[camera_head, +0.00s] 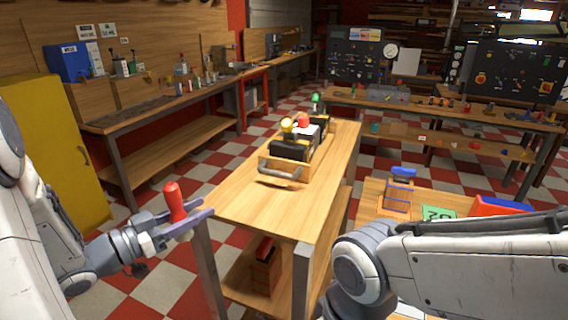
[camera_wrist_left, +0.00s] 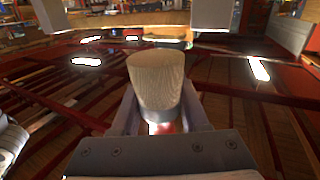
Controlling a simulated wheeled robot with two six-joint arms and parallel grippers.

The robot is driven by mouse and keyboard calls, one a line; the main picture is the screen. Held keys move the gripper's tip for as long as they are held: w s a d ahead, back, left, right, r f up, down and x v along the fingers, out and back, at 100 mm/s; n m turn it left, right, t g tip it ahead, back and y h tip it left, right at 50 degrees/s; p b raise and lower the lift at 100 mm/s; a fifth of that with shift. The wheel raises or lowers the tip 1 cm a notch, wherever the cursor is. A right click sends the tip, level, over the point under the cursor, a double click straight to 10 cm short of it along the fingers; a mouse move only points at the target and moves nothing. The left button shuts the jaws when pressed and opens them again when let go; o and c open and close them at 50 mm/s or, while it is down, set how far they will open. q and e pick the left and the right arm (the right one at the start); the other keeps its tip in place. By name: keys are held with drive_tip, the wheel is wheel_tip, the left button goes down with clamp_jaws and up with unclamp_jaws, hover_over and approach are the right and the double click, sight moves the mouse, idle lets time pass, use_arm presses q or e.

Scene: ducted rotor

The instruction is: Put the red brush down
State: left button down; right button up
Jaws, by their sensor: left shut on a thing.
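The red brush (camera_head: 175,202) is in my left gripper (camera_head: 196,213), its red handle standing up above the fingers in the head view. The fingers are closed around it just left of the near left edge of the wooden table (camera_head: 240,205), over the floor. In the left wrist view the brush's pale bristles (camera_wrist_left: 155,80) and metal band show between the fingers (camera_wrist_left: 160,118), with a bit of red beyond. My right arm crosses the lower right of the head view, but its gripper is out of view.
A wooden tote (camera_head: 270,168) with dark, yellow and red items stands on the table's far half. The near tabletop is bare. A lower shelf holds a wooden and red item (camera_head: 264,265). A yellow cabinet (camera_head: 60,150) stands at left.

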use_arm(q)
drive_tip(key=p+x, duration=0.2)
drive_tip(key=x, duration=1.1)
drive_tip(key=shift+s+d, duration=0.15)
drive_tip(key=shift+d, duration=0.1)
drive_tip(key=p+x, duration=0.1)
drive_tip(key=x, duration=0.2)
drive_tip(key=shift+d, duration=0.25)
drive_tip(key=shift+w+d, duration=0.2)
drive_tip(key=shift+w, duration=0.25)
drive_tip(key=shift+a+f+p, duration=0.1)
drive_tip(key=shift+f+p, duration=0.15)
drive_tip(key=shift+p, duration=0.05)
drive_tip(key=shift+s+f, duration=0.1)
drive_tip(key=shift+f, duration=0.15)
drive_tip(key=c, duration=0.8)
unclamp_jaws()
drive_tip(key=shift+o, duration=0.5)
